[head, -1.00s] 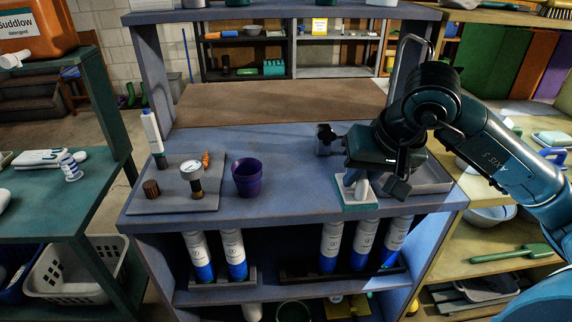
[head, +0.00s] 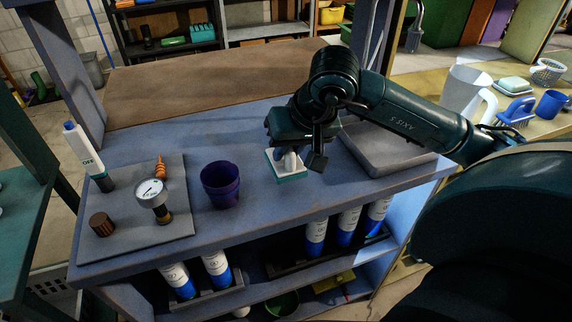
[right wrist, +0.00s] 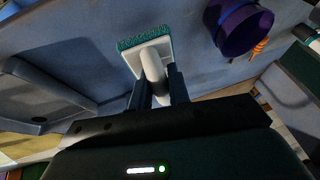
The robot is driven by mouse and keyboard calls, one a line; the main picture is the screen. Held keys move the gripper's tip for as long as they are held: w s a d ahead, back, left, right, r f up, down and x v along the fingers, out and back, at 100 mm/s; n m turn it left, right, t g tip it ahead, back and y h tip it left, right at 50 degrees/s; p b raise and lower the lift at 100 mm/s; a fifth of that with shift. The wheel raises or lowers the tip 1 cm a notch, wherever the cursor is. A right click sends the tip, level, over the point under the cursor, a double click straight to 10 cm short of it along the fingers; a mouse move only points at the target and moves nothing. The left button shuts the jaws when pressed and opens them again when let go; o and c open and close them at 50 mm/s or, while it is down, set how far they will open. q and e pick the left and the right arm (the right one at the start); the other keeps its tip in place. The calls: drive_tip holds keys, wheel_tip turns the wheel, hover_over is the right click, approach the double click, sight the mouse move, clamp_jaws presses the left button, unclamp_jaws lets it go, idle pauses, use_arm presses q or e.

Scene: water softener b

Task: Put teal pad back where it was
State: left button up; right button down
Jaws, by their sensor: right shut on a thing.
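The teal pad (head: 288,176) is the teal scrubbing face of a small white block with a white handle. My right gripper (head: 291,155) is shut on the white handle, coming from above. The pad is over the blue bench, between the purple cup and the grey tray; I cannot tell whether it touches the bench top. In the right wrist view the teal bristly face (right wrist: 144,41) points away from my gripper (right wrist: 158,92), with the white handle between the fingers. My left gripper is not in view.
The purple cup (head: 221,187) stands left of the pad. The grey tray (head: 375,160) lies to the right. A grey mat (head: 130,222) at left holds a gauge (head: 152,193), a brown cap and a white bottle. Blue-and-white cartridges stand on the shelf below.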

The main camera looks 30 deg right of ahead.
sight(288, 164)
drive_tip(key=shift+f, duration=2.1)
drive_tip(key=shift+w+f, duration=0.1)
drive_tip(key=shift+f, duration=0.1)
drive_tip(key=c, duration=1.3)
unclamp_jaws()
drive_tip(key=shift+r, duration=0.1)
drive_tip(key=shift+r, duration=0.25)
drive_tip(key=v, duration=1.1)
drive_tip(key=shift+s+r, duration=0.25)
drive_tip(key=shift+r, duration=0.1)
